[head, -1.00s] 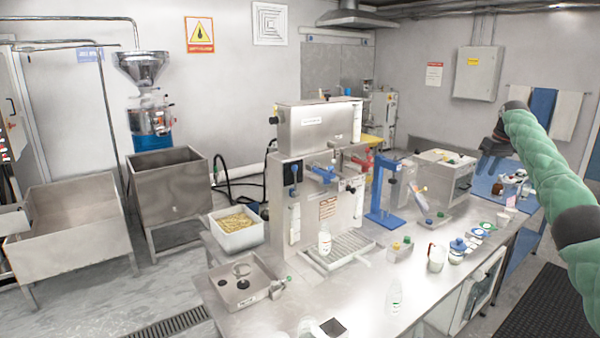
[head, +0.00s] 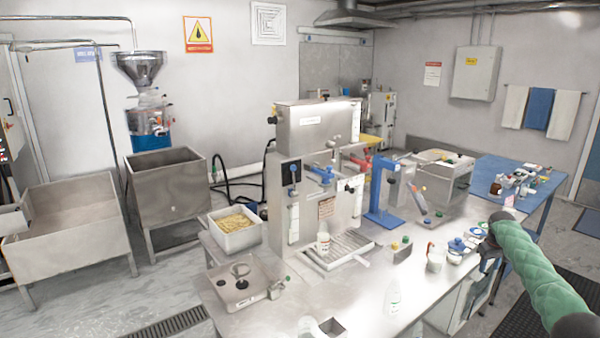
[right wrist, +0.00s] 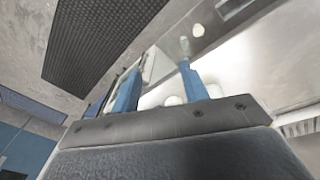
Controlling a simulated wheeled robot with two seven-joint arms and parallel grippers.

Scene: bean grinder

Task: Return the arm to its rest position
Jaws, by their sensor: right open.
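My right arm with its green padded sleeve (head: 530,265) comes in from the right edge in the head view. My right gripper (head: 488,255) is small and dark there, by the right edge of the steel counter (head: 440,285), near the small jars. In the right wrist view its two blue fingers (right wrist: 158,75) stand apart with nothing held between them. The pale counter and a dark floor mat (right wrist: 105,35) show beyond them. My left gripper is in neither view.
A steel machine (head: 318,170) stands on the counter, with a blue press stand (head: 380,190) beside it. Small lidded jars (head: 458,246) and a white mug (head: 436,259) are left of my right gripper. A blue table (head: 500,175) with bottles stands behind.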

